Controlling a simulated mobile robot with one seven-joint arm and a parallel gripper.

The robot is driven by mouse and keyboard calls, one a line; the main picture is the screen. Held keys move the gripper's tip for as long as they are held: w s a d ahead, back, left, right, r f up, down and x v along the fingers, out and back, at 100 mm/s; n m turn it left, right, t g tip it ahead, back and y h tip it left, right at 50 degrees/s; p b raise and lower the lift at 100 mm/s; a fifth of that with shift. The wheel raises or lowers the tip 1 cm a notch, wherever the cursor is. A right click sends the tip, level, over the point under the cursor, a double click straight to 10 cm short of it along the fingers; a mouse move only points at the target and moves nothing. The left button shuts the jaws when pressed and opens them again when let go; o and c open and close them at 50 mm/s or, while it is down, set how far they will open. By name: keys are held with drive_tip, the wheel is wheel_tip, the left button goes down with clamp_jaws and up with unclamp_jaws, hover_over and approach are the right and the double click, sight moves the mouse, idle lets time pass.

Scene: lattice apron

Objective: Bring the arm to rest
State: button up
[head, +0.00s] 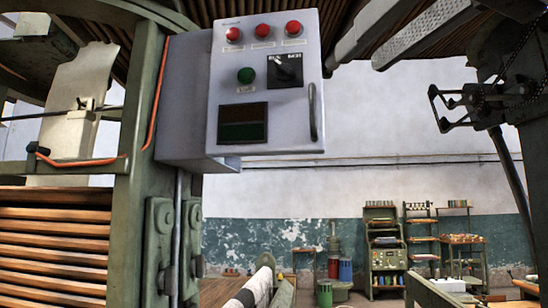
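My gripper is not in the head view, and I cannot make out any part of my arm for certain. The task names no other object. A pale, rounded bar (262,274) with a dark-striped part below it rises at the bottom edge, left of the middle. I cannot tell what it belongs to.
A grey control box (282,128) with red buttons, a green button and a dark switch hangs close on a green machine post (143,150). Slats (55,245) fill the lower left. Metal machine arms (425,30) reach in at upper right. Shelves (384,245) stand far back by the wall.

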drive_tip(key=shift+v, duration=0.95)
drive_tip(key=w+f+m+g+h, duration=0.1)
drive_tip(key=w+f+g, duration=0.35)
drive_tip(key=f, duration=0.85)
drive_tip(key=w+f+m+g+h, duration=0.1)
drive_tip(key=w+f+h, duration=0.1)
drive_tip(key=w+f, duration=0.8)
drive_tip(key=s+d+f+m+g+h, duration=0.1)
drive_tip(key=s+f+g, duration=0.25)
drive_tip(key=f, duration=1.25)
drive_tip(key=s+d+f+g+h, duration=0.1)
drive_tip(key=s+f+g, duration=0.3)
drive_tip(key=f, duration=1.3)
wheel_tip(320, 180, up, 19)
drive_tip(key=t+p, duration=0.1)
drive_tip(key=p, duration=1.6)
drive_tip(key=shift+p, duration=0.3)
drive_tip(key=shift+f, duration=0.15)
